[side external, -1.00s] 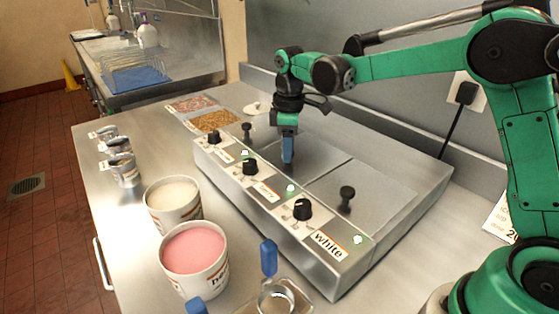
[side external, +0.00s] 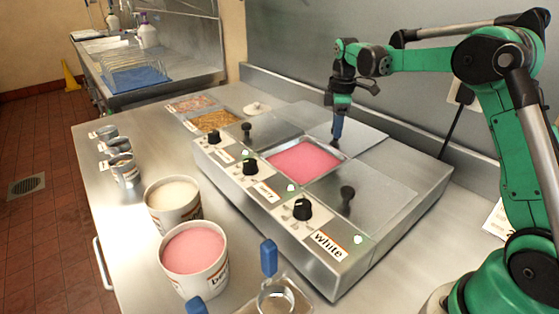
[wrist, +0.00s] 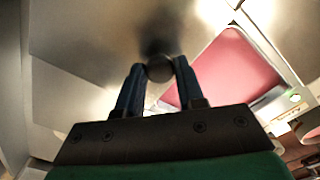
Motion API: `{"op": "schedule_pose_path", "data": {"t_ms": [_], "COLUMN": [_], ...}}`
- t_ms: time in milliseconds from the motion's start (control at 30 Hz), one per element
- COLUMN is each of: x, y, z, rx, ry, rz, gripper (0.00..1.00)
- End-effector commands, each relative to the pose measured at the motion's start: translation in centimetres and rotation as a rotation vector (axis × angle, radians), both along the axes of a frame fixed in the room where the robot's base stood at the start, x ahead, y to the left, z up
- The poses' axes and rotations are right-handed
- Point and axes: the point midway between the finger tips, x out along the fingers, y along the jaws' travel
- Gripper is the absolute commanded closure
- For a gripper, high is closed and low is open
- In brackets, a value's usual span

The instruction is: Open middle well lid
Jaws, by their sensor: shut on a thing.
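The middle well (side external: 304,159) stands open and shows pink glaze inside; the pink also shows in the wrist view (wrist: 233,73). Its flat metal lid (side external: 358,134) lies shifted toward the back wall, behind the well. My gripper (side external: 337,138) is at the lid, pointing down. In the wrist view, my gripper (wrist: 160,75) is shut on the dark round lid knob (wrist: 160,67), one blue finger on each side. In the side view the fingers hide the knob.
The near well's lid (side external: 375,200) and the far well's lid (side external: 262,131) are closed, each with a black knob. Black dials line the unit's front. Two tubs, one white (side external: 173,196) and one pink (side external: 194,250), stand in front. A wall runs behind the unit.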

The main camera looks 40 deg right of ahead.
Motion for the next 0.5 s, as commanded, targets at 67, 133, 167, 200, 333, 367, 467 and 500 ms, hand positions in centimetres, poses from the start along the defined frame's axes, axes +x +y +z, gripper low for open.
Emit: {"op": "schedule_pose_path", "data": {"t_ms": [67, 133, 167, 200, 333, 367, 467, 500], "x": [0.10, 0.10, 0.08, 0.07, 0.05, 0.05, 0.04, 0.04], "y": [0.10, 0.11, 0.11, 0.11, 0.11, 0.11, 0.11, 0.11], "z": [0.04, 0.03, 0.03, 0.03, 0.02, 0.01, 0.05, 0.19], "rx": [0.002, 0.001, 0.002, 0.002, 0.002, 0.001, 0.001, 0.001], "ry": [-0.005, -0.004, -0.004, -0.004, -0.002, -0.001, -0.001, -0.001], "rz": [0.001, 0.001, 0.001, 0.001, 0.000, 0.000, 0.000, 0.000], "gripper": [1.00, 0.47, 0.39, 0.35, 0.35, 0.35, 0.35, 0.35]}}
